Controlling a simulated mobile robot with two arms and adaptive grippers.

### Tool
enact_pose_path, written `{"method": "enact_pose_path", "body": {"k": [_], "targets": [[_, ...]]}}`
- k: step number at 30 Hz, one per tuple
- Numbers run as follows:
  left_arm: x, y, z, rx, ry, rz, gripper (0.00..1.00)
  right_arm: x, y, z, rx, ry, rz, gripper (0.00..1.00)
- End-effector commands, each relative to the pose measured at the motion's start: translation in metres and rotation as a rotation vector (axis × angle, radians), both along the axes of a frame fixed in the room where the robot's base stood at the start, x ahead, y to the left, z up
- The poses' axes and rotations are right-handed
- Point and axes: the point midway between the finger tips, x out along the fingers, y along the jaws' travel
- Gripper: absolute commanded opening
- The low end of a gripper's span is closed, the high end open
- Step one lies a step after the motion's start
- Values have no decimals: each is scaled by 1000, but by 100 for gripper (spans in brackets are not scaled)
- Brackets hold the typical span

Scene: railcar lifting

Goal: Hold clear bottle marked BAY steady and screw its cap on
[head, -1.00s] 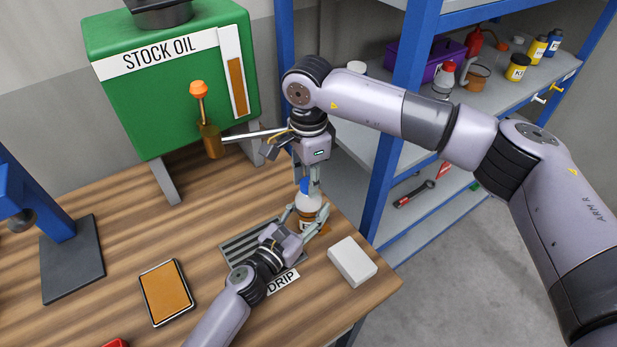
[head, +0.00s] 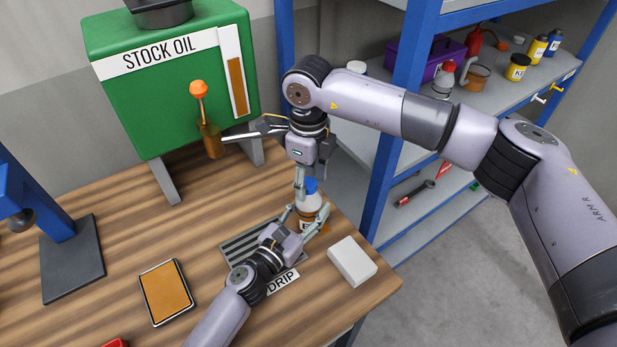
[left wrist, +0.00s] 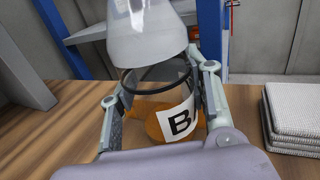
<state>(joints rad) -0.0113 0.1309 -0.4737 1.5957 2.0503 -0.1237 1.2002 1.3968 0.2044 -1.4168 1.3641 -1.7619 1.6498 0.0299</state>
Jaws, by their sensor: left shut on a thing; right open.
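The clear bottle (head: 308,207) stands upright at the drip grate's right end, with a blue cap (head: 311,185) on its top. In the left wrist view the bottle (left wrist: 158,80) shows orange liquid low inside and a white label beginning with "B"; the rest is hidden. My left gripper (head: 305,222) is shut around the bottle's body, and its fingers (left wrist: 158,100) flank it in the left wrist view. My right gripper (head: 302,180) is open, pointing down just above and beside the cap. Whether a finger touches the cap I cannot tell.
An orange tray (head: 167,292) lies front left.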

Motion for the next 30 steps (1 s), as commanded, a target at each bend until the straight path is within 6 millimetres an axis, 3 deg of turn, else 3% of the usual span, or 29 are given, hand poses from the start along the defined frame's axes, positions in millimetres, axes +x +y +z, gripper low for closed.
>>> {"method": "enact_pose_path", "body": {"k": [9,13,24,30], "targets": [[0,0,0,1,1,0,0,0,0,1,0,0,1,52],[0,0,0,1,1,0,0,1,0,11,1,-3,1,52],[0,0,-1,1,1,0,0,1,0,86,1,-4,0,52],[0,0,-1,1,1,0,0,0,0,113,0,-1,0,52]]}}
